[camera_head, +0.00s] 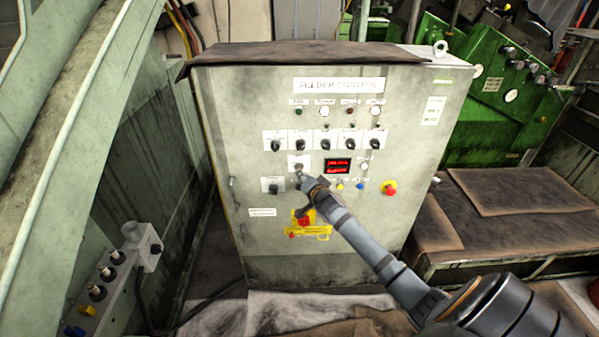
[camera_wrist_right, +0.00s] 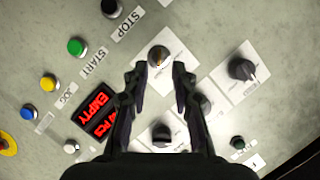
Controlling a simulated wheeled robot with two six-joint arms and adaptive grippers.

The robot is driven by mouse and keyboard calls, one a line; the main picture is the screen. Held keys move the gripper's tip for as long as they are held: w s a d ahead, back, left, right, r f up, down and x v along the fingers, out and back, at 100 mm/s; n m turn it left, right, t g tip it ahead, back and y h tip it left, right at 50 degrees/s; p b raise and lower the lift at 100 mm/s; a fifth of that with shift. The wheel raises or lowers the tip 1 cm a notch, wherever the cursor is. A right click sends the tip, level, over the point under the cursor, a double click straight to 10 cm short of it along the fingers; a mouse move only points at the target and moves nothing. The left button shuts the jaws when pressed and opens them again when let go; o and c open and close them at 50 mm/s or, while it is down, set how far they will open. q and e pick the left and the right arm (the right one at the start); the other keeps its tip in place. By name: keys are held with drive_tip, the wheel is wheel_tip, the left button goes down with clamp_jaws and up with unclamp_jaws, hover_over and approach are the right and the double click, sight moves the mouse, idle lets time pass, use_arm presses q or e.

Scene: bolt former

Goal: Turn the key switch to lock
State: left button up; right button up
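The key switch (camera_wrist_right: 158,57) is a round, brass-centred switch on a white plate in the right wrist view. In the head view it sits on the grey feeder control cabinet (camera_head: 236,110), left of the red display (camera_head: 338,166). My right gripper (camera_wrist_right: 160,76) is open, with its two dark fingertips on either side of the switch's lower edge in the wrist view. Whether they touch it cannot be told. In the head view the right gripper (camera_head: 304,184) is close to the panel, just below the switch. My left gripper is not in view.
Selector knobs (camera_head: 325,144) form a row above. A yellow button (camera_head: 340,187), a blue button (camera_head: 360,187) and a red emergency stop (camera_head: 389,188) lie to the right. A red-and-yellow handle switch (camera_head: 303,219) is below. A green machine (camera_head: 495,95) stands at right.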

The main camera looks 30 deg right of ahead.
drive_tip(key=shift+x, duration=2.3)
drive_tip(key=shift+s, duration=0.1)
clamp_jaws()
